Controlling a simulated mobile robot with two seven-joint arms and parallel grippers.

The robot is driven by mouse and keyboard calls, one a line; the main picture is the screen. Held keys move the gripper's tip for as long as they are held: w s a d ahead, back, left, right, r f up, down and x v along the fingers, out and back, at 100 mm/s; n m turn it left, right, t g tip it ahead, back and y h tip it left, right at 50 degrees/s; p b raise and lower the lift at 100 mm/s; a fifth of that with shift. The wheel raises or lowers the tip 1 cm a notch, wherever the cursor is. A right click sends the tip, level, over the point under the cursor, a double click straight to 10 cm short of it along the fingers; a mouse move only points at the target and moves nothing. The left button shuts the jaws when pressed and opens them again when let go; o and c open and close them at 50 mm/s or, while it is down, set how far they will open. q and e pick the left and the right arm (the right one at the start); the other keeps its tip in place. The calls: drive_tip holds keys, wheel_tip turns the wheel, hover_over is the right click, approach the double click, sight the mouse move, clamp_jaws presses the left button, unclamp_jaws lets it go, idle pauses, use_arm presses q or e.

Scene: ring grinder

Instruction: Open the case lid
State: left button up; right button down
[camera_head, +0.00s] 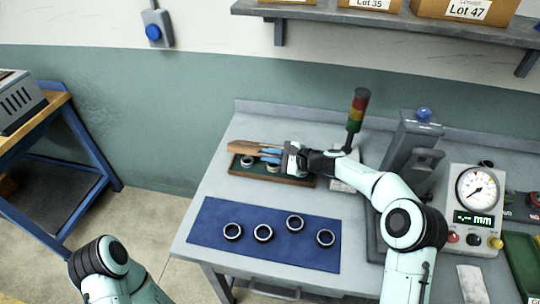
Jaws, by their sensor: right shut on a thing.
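The case (297,181) is a shallow brown box with a dark green inside, near the back left of the workbench. Its lid (240,147) shows as a brown wooden panel along the case's rear side, raised off the opening. Rings (247,161) lie in the case. My right gripper (268,156) reaches over the case from the right, with its blue fingers shut at the lid; the hand hides part of the lid and of the case. Only my left arm shows at the bottom left; its gripper is out of view.
A blue mat (210,213) with several dark rings (263,232) lies in front of the case. A signal tower (356,110) stands behind. To the right are a grey machine (405,150) and a dial gauge unit (477,190). A shelf (400,25) with boxes hangs above.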

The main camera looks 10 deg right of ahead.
drive_tip(key=c, duration=1.2)
unclamp_jaws()
drive_tip(key=shift+o, duration=0.2)
drive_tip(key=shift+s+d, duration=0.25)
drive_tip(key=shift+d, duration=0.25)
use_arm(q)
drive_tip(key=shift+s+f+b, duration=0.6)
drive_tip(key=shift+f, duration=0.2)
drive_tip(key=shift+s+f+b, duration=0.55)
drive_tip(key=shift+f+b, duration=0.05)
drive_tip(key=shift+f, duration=0.15)
use_arm(e)
drive_tip(key=v, duration=1.2)
drive_tip(key=shift+s+r, duration=0.15)
drive_tip(key=shift+r, duration=0.05)
drive_tip(key=shift+d, duration=0.1)
